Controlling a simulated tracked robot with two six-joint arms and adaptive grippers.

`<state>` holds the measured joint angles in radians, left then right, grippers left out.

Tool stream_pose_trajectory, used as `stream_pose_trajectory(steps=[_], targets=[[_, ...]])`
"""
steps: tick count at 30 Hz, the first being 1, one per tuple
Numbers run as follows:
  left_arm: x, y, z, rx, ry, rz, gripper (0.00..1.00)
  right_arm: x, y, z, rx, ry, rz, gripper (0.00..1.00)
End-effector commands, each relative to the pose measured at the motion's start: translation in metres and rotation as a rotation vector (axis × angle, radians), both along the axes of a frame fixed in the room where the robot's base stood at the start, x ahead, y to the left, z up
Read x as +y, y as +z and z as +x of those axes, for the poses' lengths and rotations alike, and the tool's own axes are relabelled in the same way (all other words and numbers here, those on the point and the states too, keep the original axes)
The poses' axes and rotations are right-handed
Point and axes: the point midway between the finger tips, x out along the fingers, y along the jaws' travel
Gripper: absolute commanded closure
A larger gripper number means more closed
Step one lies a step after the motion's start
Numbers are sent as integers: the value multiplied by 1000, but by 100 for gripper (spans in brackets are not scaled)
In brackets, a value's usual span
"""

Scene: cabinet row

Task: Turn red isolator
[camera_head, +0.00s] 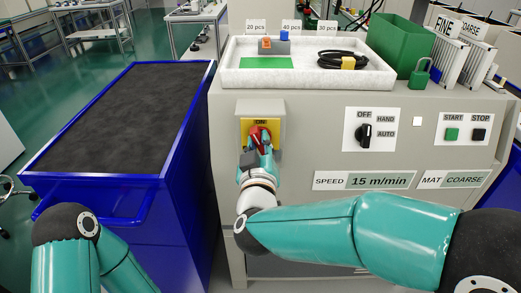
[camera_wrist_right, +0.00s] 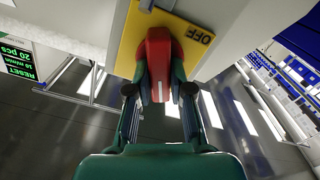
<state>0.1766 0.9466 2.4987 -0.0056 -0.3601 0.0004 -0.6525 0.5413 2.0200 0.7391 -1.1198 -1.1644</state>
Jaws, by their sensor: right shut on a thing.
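The red isolator handle (camera_head: 260,134) sits on a yellow plate (camera_head: 245,128) in a grey box on the left of the cabinet front. An ON label shows above the handle in the head view. In the right wrist view the red handle (camera_wrist_right: 158,55) stands between my fingers, with an OFF label (camera_wrist_right: 200,34) to its right on the yellow plate. My right gripper (camera_wrist_right: 159,80) is shut on the handle, a finger on each side. In the head view, my right gripper (camera_head: 259,148) partly hides the handle and plate. My left gripper is out of view; only its arm shows.
A black OFF/HAND/AUTO selector (camera_head: 365,136) and green START (camera_head: 451,134) and black STOP (camera_head: 479,135) buttons are to the right. A white tray (camera_head: 300,80) stands on the cabinet top. A blue cart (camera_head: 185,140) stands close on the left.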

Motion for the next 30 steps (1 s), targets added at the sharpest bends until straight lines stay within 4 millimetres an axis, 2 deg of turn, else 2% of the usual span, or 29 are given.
stream_pose_trajectory(steps=[3,15,30], targets=[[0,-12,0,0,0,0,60,1,-4,-1,2,5,108,100],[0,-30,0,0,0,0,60,-1,-2,-1,4,5,377,100],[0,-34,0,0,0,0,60,-2,-1,-1,6,2,453,100]])
